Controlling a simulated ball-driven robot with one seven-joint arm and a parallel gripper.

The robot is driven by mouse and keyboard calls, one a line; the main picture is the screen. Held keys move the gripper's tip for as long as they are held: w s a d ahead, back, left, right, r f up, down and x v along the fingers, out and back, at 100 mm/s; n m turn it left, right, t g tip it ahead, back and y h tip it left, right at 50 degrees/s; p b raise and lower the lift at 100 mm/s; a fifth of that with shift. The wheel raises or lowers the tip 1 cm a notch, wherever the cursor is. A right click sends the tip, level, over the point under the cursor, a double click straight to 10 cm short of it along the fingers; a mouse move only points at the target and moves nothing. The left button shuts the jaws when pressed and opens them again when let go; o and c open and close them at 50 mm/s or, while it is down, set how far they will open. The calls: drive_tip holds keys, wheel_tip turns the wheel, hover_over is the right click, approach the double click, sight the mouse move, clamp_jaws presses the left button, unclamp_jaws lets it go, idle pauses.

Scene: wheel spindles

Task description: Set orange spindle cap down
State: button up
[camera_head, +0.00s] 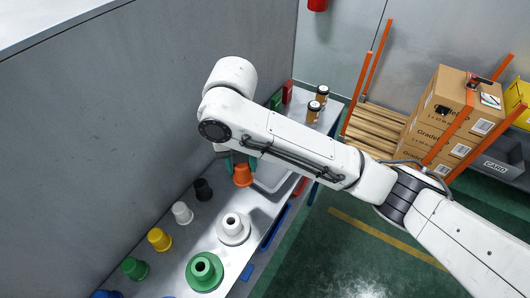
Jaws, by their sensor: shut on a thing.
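The orange spindle cap (242,175) is in the head view, just below my arm's wrist and above the bench. My gripper (238,162) is mostly hidden behind the arm. Its dark teal fingers show at the top of the cap, and it is shut on it. The cap looks upright, with its wide end down. I cannot tell whether its base touches the bench.
A row of caps stands along the wall: black (203,190), white (182,213), yellow (159,239) and green (134,269). A white spindle (233,228) and a green spindle (204,271) stand at the front. A grey tray (273,187) lies right of the orange cap.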

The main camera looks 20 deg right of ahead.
drive_tip(key=w+d+f+b, duration=0.2)
drive_tip(key=w+d+f, duration=0.2)
drive_tip(key=w+d+f+b, duration=0.2)
drive_tip(key=w+d+f, duration=0.2)
drive_tip(key=shift+d+f, duration=0.25)
drive_tip(key=shift+f, duration=0.05)
drive_tip(key=f, duration=0.2)
drive_tip(key=shift+w+d+f, duration=0.15)
drive_tip(key=shift+w+f, duration=0.05)
drive_tip(key=shift+f, duration=0.6)
drive_tip(key=shift+f, duration=0.1)
drive_tip(key=shift+f, duration=0.15)
drive_tip(key=o, duration=1.1)
drive_tip(key=shift+c, duration=0.2)
